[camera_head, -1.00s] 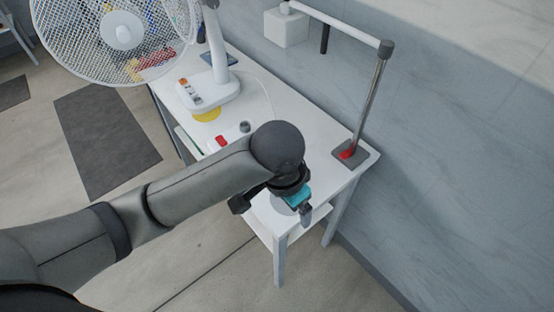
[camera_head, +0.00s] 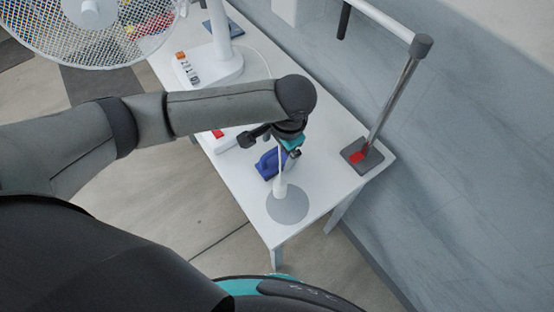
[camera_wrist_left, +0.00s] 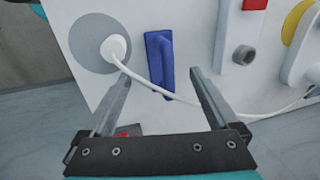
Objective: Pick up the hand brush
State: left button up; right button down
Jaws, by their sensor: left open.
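The hand brush is a blue piece with a raised handle. It lies on the white table (camera_head: 235,180) in the head view (camera_head: 267,164), partly hidden by my left gripper. In the left wrist view the brush (camera_wrist_left: 160,60) lies just beyond my fingertips, roughly centred between them. My left gripper (camera_wrist_left: 159,76) is open with nothing between its fingers. In the head view the left gripper (camera_head: 277,143) is above the table, over the brush's far side. My right gripper is not in view.
A white post on a grey round base (camera_head: 287,205) stands close beside the brush, with a white cord (camera_wrist_left: 150,84) across the wrist view. A metal post (camera_head: 392,104) stands at the right corner. A fan (camera_head: 92,14) and white device (camera_head: 226,139) are further left.

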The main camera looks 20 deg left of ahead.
aim_at(275, 161)
pick_arm(q)
jog(key=shift+w+a+f, duration=0.15)
jog(key=shift+w+f, duration=0.05)
jog(key=shift+f, duration=1.3)
jog(key=f, duration=0.2)
jog(key=f+b, duration=0.1)
jog(key=shift+w+a+f, duration=0.2)
jog(key=shift+w+a, duration=0.05)
jog(key=shift+w, duration=0.15)
jog(key=shift+f, duration=0.35)
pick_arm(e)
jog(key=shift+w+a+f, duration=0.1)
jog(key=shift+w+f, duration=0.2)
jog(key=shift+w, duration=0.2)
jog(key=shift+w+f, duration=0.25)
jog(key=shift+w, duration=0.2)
pick_arm(q)
grip_shut()
